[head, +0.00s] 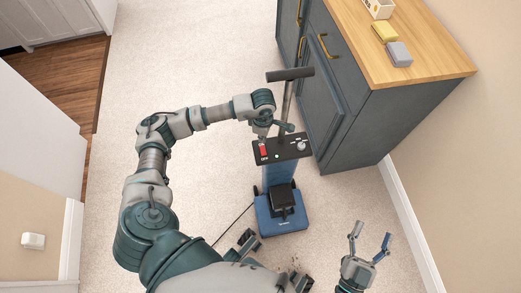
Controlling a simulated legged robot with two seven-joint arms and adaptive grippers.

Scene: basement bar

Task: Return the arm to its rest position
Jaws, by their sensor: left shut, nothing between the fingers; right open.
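An upright blue machine (281,213) stands on the carpet, with a black control panel (284,149) and a dark handle bar (290,74) on a pole. The panel carries a red switch (264,150) and a pale knob (301,146). My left arm reaches in from the left and bends toward the machine. My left gripper (266,133) is shut and empty, just above the panel near the red switch; I cannot tell whether it touches. My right gripper (370,242) is open and empty at lower right, its two fingers apart and clear of the machine.
A dark blue-grey cabinet (345,95) with a wooden top (420,62) stands close behind and right of the machine. A yellow block (384,31) and a grey block (399,54) lie on top. A black cord (232,224) runs left from the machine. Open carpet (195,55) lies at upper left.

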